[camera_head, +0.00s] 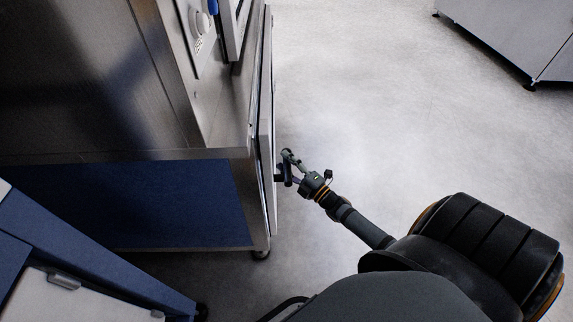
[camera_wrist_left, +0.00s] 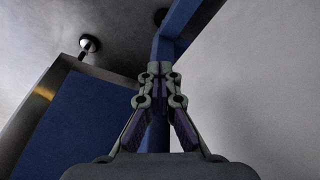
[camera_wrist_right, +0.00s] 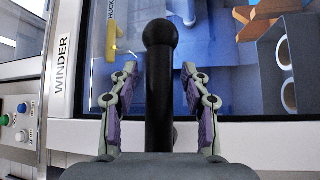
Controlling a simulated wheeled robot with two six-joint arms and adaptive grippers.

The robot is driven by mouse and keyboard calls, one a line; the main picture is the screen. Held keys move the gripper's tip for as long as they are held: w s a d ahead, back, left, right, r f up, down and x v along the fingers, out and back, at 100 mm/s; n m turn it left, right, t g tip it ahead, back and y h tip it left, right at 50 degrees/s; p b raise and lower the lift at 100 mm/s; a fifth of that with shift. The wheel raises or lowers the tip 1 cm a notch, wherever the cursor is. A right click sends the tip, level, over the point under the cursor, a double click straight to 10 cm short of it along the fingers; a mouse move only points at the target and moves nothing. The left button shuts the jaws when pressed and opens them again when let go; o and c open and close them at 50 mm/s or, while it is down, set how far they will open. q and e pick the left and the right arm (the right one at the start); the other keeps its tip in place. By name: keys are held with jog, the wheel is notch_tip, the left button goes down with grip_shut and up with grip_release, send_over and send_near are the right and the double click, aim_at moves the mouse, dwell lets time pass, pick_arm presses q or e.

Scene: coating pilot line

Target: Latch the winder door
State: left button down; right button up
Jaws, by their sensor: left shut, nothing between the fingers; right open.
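The winder door (camera_wrist_right: 240,80) fills much of the right wrist view, with a pale frame and a dark window. A black handle (camera_wrist_right: 160,100) with a round ball end stands upright in front of it. My right gripper (camera_wrist_right: 159,70) is open, with one finger on each side of the handle. In the head view my right gripper (camera_head: 287,160) is beside the door (camera_head: 267,130), which shows as a thin pale edge. I cannot tell whether the door sits flush. My left gripper (camera_wrist_left: 153,68) is shut and empty, in front of a blue post.
The WINDER label (camera_wrist_right: 62,65) and a button panel (camera_wrist_right: 20,122) are left of the door. A blue frame (camera_head: 85,255) stands at the lower left. Open floor (camera_head: 380,110) lies right of the machine, with another cabinet (camera_head: 520,35) at the far right.

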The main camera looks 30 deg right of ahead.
grip_shut()
dwell(0.5)
